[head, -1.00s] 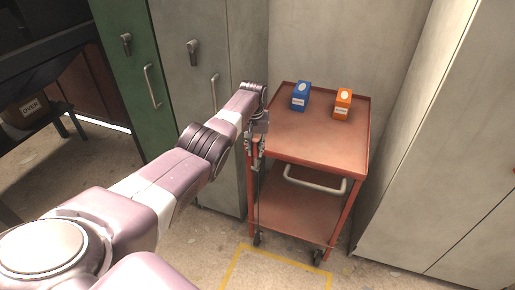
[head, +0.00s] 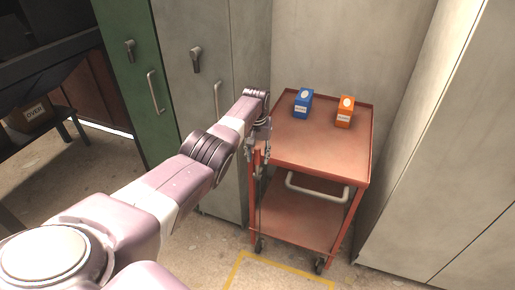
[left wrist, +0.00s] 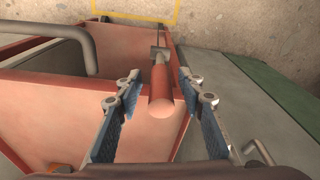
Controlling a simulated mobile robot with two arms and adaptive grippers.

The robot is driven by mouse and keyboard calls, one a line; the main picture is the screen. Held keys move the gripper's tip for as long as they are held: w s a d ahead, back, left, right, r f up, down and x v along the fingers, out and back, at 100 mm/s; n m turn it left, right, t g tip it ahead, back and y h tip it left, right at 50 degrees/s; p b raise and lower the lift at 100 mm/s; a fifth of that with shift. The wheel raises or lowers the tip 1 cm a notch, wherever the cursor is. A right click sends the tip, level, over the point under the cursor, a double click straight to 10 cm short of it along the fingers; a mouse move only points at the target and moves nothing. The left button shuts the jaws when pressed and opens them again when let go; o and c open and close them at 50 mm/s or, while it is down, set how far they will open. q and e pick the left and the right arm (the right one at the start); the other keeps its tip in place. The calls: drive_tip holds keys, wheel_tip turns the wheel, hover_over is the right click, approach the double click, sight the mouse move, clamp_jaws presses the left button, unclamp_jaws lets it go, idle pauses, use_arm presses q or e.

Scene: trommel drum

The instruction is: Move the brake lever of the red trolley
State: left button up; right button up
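The red trolley (head: 318,146) stands between grey cabinets. In the left wrist view its brake lever (left wrist: 161,92) is a red cylindrical grip on a thin rod, beside the trolley's red corner post. My left gripper (head: 258,150) is at the trolley's front left corner. In the left wrist view my left gripper (left wrist: 160,84) is open, with one blue-padded finger on each side of the red grip and gaps visible on both sides. In the head view the gripper mostly hides the lever's grip. My right gripper is in neither view.
A blue box (head: 302,103) and an orange box (head: 345,112) stand on the trolley's top. A pale push handle (head: 318,190) sits at its front. Grey cabinets (head: 196,110) flank it closely. Yellow floor marking (head: 280,264) lies in front, on open floor.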

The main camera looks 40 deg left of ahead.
use_arm(q)
wheel_tip(320, 180, up, 12)
drive_tip(key=s, duration=0.1)
drive_tip(key=shift+d+f, duration=0.2)
drive_tip(key=shift+d, duration=0.1)
drive_tip(key=shift+s, duration=0.1)
idle(0.6)
